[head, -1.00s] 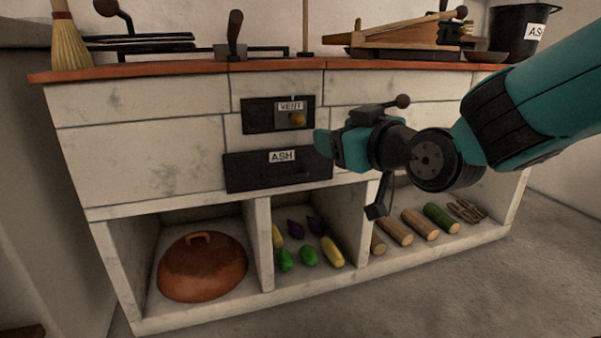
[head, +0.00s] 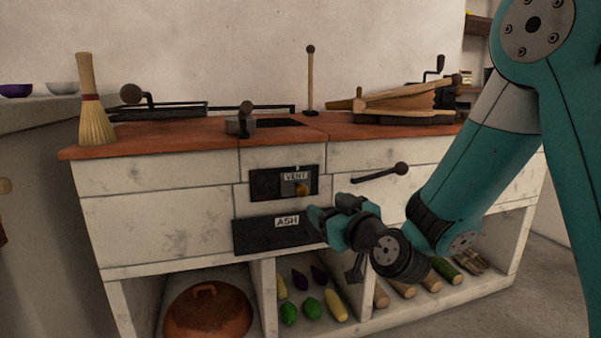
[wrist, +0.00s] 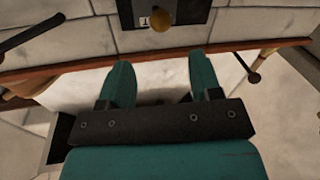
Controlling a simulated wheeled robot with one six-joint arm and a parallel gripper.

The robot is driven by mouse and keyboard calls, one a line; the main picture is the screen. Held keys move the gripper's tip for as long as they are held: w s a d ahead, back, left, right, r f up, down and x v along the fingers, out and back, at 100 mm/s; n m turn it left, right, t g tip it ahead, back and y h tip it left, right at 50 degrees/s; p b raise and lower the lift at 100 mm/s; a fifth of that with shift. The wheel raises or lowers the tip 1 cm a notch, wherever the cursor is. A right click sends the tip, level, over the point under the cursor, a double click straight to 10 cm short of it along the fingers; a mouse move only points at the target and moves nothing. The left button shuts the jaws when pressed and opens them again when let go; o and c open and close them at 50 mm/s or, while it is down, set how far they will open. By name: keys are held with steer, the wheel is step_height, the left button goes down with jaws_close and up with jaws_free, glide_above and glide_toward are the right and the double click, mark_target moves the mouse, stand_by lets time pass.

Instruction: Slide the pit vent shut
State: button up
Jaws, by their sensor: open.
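The pit vent is a dark plate (head: 263,184) in the pale front of the hearth, with a VENT label (head: 295,176) and a round brass knob (head: 301,190) at its right part. A dark area shows left of the label. My gripper (head: 332,208) is in front of the hearth, a little below and right of the knob, with its jaws apart and empty. In the wrist view the open fingers (wrist: 161,75) point toward the knob (wrist: 161,21), which lies beyond the fingertips, near the top edge. The gripper is not touching the knob.
The black ASH drawer (head: 270,237) sits just below the vent, close to my gripper. The red-brown counter edge (head: 170,147) runs above. Cubbies below hold a lid (head: 207,312), vegetables and logs.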

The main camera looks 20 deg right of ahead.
mark_target(305, 192)
steer(key=w+p, duration=0.1)
steer(key=w, duration=0.2)
steer(key=w+a+p, duration=0.1)
steer(key=w, duration=0.3)
steer(key=w+a+p, duration=0.1)
steer(key=w, duration=0.3)
steer(key=shift+a+p, duration=0.15)
steer(key=shift+p, duration=0.25)
